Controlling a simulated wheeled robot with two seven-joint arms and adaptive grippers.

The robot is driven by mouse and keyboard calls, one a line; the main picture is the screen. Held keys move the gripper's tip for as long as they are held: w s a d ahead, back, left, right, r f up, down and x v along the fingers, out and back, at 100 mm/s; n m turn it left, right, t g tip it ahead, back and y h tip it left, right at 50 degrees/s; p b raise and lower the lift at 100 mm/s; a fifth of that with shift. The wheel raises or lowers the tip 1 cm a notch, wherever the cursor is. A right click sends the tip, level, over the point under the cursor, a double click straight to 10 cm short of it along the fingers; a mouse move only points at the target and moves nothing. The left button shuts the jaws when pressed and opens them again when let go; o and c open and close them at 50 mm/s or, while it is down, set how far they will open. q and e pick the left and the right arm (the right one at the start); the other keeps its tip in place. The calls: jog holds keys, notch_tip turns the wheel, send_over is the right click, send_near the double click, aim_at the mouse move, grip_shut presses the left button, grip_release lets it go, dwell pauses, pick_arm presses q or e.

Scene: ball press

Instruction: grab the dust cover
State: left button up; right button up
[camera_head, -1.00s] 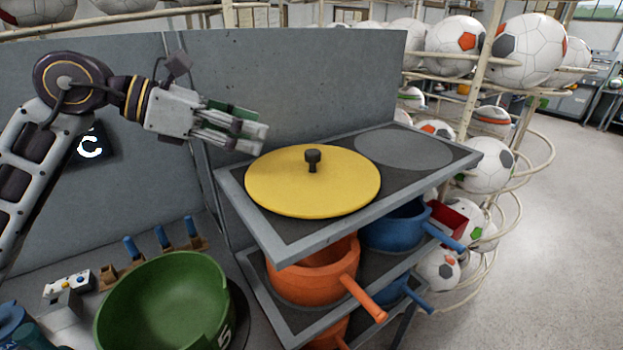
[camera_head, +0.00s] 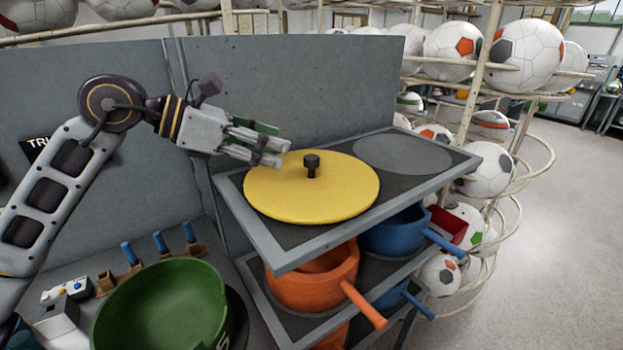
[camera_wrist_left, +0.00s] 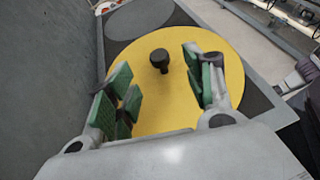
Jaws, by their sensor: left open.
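The dust cover (camera_head: 315,200) is a flat yellow disc with a short black knob (camera_head: 312,166) at its middle. It lies on the top shelf of a grey rack. My left gripper (camera_head: 284,153) is open and empty, above the cover's far left edge in the head view. In the left wrist view the yellow cover (camera_wrist_left: 165,115) lies beyond the green-padded fingers of my gripper (camera_wrist_left: 165,88). The black knob (camera_wrist_left: 159,60) shows between the fingers and farther out, apart from them.
A grey round spot (camera_head: 402,153) on the top shelf is empty. Orange pots (camera_head: 315,278) and blue pots (camera_head: 395,232) stand on lower shelves, handles sticking out. A green bowl (camera_head: 160,305) is at lower left. A grey panel (camera_head: 300,85) stands behind; ball racks are at right.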

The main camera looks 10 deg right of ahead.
aim_at(310, 157)
pick_arm(q)
jog(key=x, duration=0.3)
jog(key=shift+d, duration=0.2)
jog(key=shift+w+d+f, duration=0.15)
jog(key=shift+d+f, duration=0.15)
jog(key=shift+d, duration=0.15)
jog(key=shift+d+f, duration=0.1)
jog(key=shift+d+p, duration=0.15)
jog(key=shift+p, duration=0.15)
jog(key=x, duration=0.3)
jog(key=shift+w+d+f+p, duration=0.15)
jog(key=shift+w+f+p, duration=0.1)
jog(key=shift+p, duration=0.15)
jog(key=shift+w+d+f, duration=0.1)
jog(key=shift+d+f, duration=0.2)
jog(key=shift+d, duration=0.25)
pick_arm(e)
jog(key=shift+s+d+r, duration=0.25)
jog(key=shift+s+r, duration=0.4)
jog(key=shift+s, duration=0.05)
pick_arm(q)
grip_shut()
